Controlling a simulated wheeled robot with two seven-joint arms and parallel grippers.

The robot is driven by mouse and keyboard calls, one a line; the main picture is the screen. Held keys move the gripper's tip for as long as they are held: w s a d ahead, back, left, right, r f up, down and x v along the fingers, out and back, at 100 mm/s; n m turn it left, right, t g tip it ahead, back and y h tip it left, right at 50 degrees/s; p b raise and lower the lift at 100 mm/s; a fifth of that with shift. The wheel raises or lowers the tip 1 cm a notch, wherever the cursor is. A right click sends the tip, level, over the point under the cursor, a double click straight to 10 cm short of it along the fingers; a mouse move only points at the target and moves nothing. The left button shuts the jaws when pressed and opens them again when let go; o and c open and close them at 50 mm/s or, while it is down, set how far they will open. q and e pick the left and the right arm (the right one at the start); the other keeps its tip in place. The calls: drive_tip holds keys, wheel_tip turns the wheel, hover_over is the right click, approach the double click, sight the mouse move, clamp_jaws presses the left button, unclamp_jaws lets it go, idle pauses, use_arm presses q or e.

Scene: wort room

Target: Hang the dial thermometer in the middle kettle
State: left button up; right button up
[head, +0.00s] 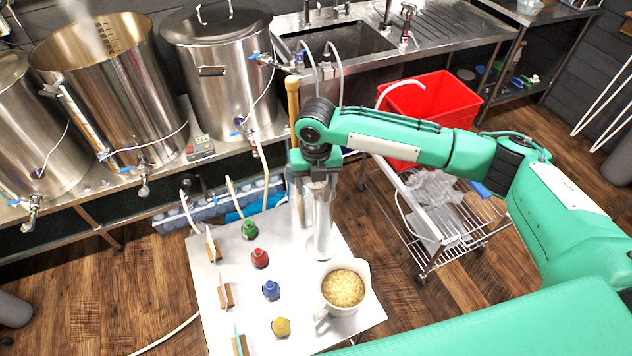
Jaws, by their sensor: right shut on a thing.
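The middle kettle (142,100) is a tall, open steel pot at the upper left, between an open kettle (25,150) at the left edge and a lidded kettle (215,88). My right gripper (318,212) points down over the back right of the white table, far to the right of the middle kettle. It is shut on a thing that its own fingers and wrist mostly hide. A silvery upright shape shows at and below the fingers. I cannot make out a thermometer dial. My left gripper is not in view.
The white table (236,325) holds a mug of grain (343,290), several coloured bottles, including a red one (260,258), and small wooden stands at its left. A wooden rod (292,100) rises behind my wrist. A red tub (440,98) stands behind my right arm.

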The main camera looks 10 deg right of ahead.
drive_tip(key=shift+r+p, duration=2.25)
drive_tip(key=shift+r, duration=0.4)
drive_tip(key=shift+d+r+p, duration=0.2)
drive_tip(key=shift+r+p, duration=0.5)
drive_tip(key=shift+p, duration=0.1)
drive_tip(key=shift+d+r+p, duration=0.2)
drive_tip(key=shift+r+p, duration=0.5)
drive_tip(key=shift+p, duration=0.1)
wheel_tip(320, 180, up, 21)
drive_tip(key=shift+f, duration=0.15)
